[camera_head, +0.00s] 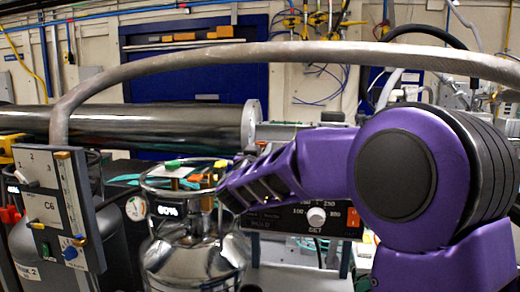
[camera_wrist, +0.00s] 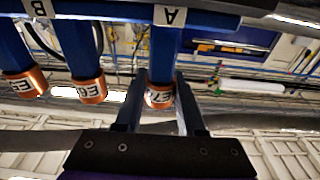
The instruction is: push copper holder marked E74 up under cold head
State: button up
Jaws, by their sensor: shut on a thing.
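The wrist view appears upside down, as its labels are inverted. My gripper (camera_wrist: 160,90) has its two fingers on either side of a copper holder (camera_wrist: 159,97) and is shut on it. The holder's marking reads E7 with a last character partly hidden. It sits at the end of a blue post (camera_wrist: 165,52) labelled A. Two other copper holders, one (camera_wrist: 92,90) in the middle and one (camera_wrist: 25,83) at the left, sit on neighbouring blue posts. In the head view, my purple arm reaches left and the grasp is hidden. I cannot pick out the cold head.
In the head view, a shiny steel vessel (camera_head: 195,258) stands below the arm. A control box with a knob (camera_head: 316,216) sits behind the arm. A steel pipe (camera_head: 130,125) crosses behind.

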jog(key=shift+r, duration=0.15)
jog(key=shift+r+p, duration=1.1)
jog(key=shift+r, duration=0.3)
jog(key=r+b+v, duration=0.1)
jog(key=v, duration=0.9)
jog(key=shift+r, duration=0.1)
dwell(0.3)
